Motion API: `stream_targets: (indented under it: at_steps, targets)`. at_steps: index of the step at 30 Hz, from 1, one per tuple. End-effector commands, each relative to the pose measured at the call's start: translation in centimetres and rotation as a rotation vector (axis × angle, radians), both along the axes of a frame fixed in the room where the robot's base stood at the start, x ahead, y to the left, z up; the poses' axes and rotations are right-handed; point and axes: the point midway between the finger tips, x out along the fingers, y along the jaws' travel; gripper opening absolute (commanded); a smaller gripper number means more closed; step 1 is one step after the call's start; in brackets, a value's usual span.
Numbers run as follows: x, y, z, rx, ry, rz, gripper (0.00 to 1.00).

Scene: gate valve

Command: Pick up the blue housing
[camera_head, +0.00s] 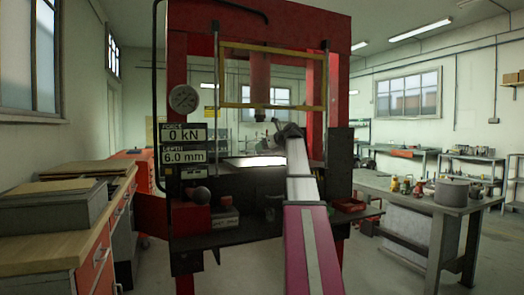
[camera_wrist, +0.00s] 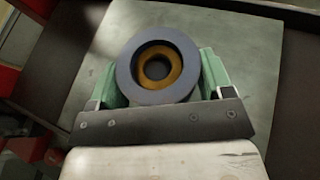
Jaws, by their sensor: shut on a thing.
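The blue housing (camera_wrist: 128,75) is a dark blue-grey ring in the wrist view, with an orange-brown ring inside its bore and a dark hole in the middle. My gripper (camera_wrist: 160,76) has its green fingers on both sides of the housing and is shut on it. A flat grey-green plate (camera_wrist: 245,50) lies beneath; I cannot tell whether the housing touches it. In the head view my arm reaches into the red press, and its wrist hides the gripper and housing.
The red press frame (camera_head: 181,62) surrounds my arm, with a ram (camera_head: 260,80) above. Its display (camera_head: 184,143) reads 0 kN and 6.0 mm. A workbench (camera_head: 420,200) with a grey pot (camera_head: 451,192) stands right. A wooden-topped cabinet (camera_head: 50,250) stands left.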

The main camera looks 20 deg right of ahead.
Motion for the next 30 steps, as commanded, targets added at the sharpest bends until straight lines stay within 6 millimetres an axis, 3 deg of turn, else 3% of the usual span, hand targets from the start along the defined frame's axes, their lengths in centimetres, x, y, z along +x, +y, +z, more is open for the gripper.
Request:
stream_targets:
  at_steps: [18,24,30]
  targets:
    - [-11.5,-5.1,0.1,0.001,-0.005,-0.001,0.12]
    - [-13.5,-6.0,0.1,0.001,-0.004,0.0,0.12]
    - [-14.2,-6.4,0.1,0.001,-0.004,0.0,0.12]
